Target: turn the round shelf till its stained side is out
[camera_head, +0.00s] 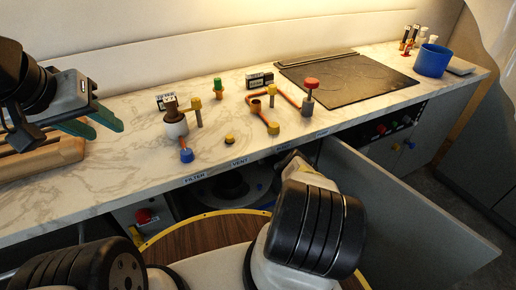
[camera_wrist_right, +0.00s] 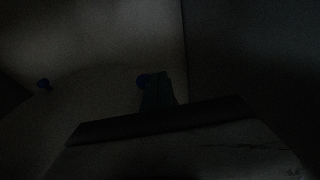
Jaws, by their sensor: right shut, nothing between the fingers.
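The round shelf seems to be the grey disc (camera_head: 262,180) in the dark open cabinet under the counter, partly hidden by the counter edge and my right arm. A dark shape stands on it. I cannot make out a stain. My right arm reaches into the cabinet opening, its gripper hidden in the head view. In the very dark right wrist view, my right gripper (camera_wrist_right: 157,92) is shut and empty over a pale curved surface (camera_wrist_right: 85,105); contact cannot be told. My left gripper (camera_head: 108,130), with teal fingers apart, is open and empty above the counter's left end.
An open grey cabinet door (camera_head: 400,215) stands right of my right arm. The marble counter (camera_head: 130,165) carries valves, a dark hob (camera_head: 345,82) and a blue bowl (camera_head: 432,61). A yellow-rimmed wooden round surface (camera_head: 205,235) lies below. A red knob (camera_head: 143,215) is left of the opening.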

